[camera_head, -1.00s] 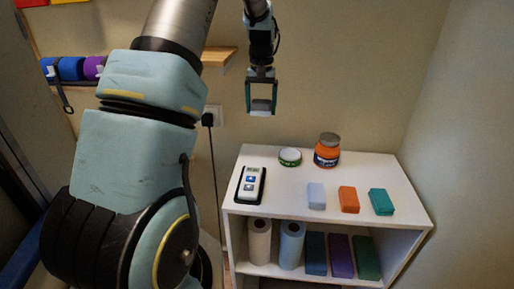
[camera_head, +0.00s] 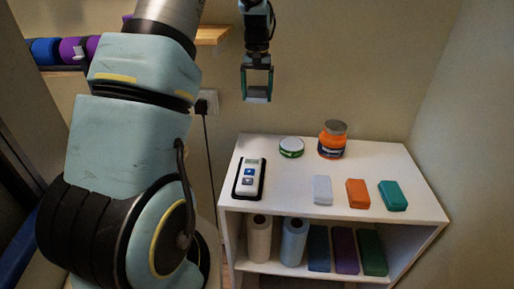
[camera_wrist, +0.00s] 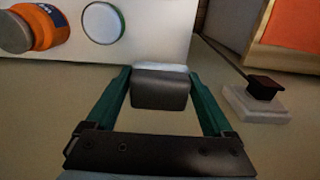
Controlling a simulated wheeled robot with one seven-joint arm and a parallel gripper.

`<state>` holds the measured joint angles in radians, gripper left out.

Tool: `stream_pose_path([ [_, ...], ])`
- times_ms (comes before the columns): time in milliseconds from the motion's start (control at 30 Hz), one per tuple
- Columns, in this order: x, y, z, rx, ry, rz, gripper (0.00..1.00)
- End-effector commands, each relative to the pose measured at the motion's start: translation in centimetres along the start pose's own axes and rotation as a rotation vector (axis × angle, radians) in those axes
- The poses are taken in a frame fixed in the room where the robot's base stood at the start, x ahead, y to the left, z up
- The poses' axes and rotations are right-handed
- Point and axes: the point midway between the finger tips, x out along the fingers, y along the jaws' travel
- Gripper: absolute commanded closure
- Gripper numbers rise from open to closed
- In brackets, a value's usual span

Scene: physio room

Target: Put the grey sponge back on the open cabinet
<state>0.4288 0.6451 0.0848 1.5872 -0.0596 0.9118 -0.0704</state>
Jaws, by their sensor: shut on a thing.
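My gripper (camera_head: 257,84) is shut on the grey sponge, a small dark grey block (camera_wrist: 160,90) between the two teal fingers in the wrist view. In the head view the sponge is small and hard to make out at the fingertips. The gripper hangs in the air, drawn above the back left of the open cabinet (camera_head: 288,193). The cabinet is white, with a top board and an open shelf below. The sponge appears clear of the cabinet; its exact distance cannot be told.
The cabinet top bears a grey-and-white device (camera_head: 249,179), a green-rimmed tin (camera_head: 291,147), an orange jar (camera_head: 332,139), and pale (camera_head: 322,190), orange (camera_head: 358,193) and teal (camera_head: 392,195) blocks. Rolls and blocks fill the lower shelf. Bare top lies between device and pale block.

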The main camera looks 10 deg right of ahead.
Motion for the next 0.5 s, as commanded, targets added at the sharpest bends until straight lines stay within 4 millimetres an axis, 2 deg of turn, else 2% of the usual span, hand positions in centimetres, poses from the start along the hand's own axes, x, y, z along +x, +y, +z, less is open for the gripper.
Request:
stream_pose_path([
  [33,1.3,0.0,0.0,0.000,0.000,0.000,0.66],
  [300,5.4,0.0,0.0,0.000,0.000,0.000,0.66],
  [500,6.8,0.0,0.0,0.000,-0.001,0.000,0.66],
])
